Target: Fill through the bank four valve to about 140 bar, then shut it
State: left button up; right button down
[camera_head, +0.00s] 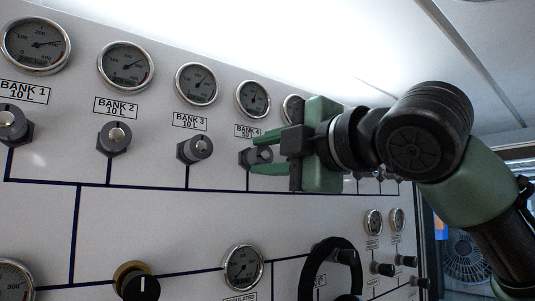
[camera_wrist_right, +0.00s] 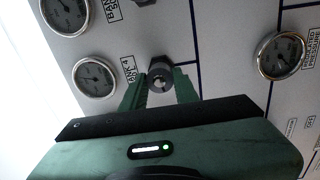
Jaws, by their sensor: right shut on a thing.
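The bank four valve (camera_head: 250,158) is a dark knob on the white panel, under the "BANK 4" label. My right gripper (camera_head: 262,161) has its green fingers shut on this knob from the right. In the right wrist view the knob (camera_wrist_right: 160,76) sits between the two fingertips, its pale centre facing the camera. The bank four gauge (camera_head: 253,98) is above the valve, and it also shows in the wrist view (camera_wrist_right: 95,75); its needle is too small to read exactly. The regulated gauge (camera_head: 242,265) is lower on the panel, also without a clear reading. My left gripper is out of view.
The bank 3 valve (camera_head: 195,149) and bank 2 valve (camera_head: 114,138) stand out to the left. A large black handwheel (camera_head: 331,268) and a black knob with a yellow ring (camera_head: 136,283) are below. My gripper and arm cover part of the panel to the right.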

jog(key=shift+f, duration=0.1)
jog(key=c, duration=1.1)
grip_release()
jog(key=shift+w, duration=0.15)
jog(key=b+v, duration=0.4)
jog(key=v, duration=0.3)
jog(key=shift+s+d, duration=0.2)
jog(key=shift+s, duration=0.15)
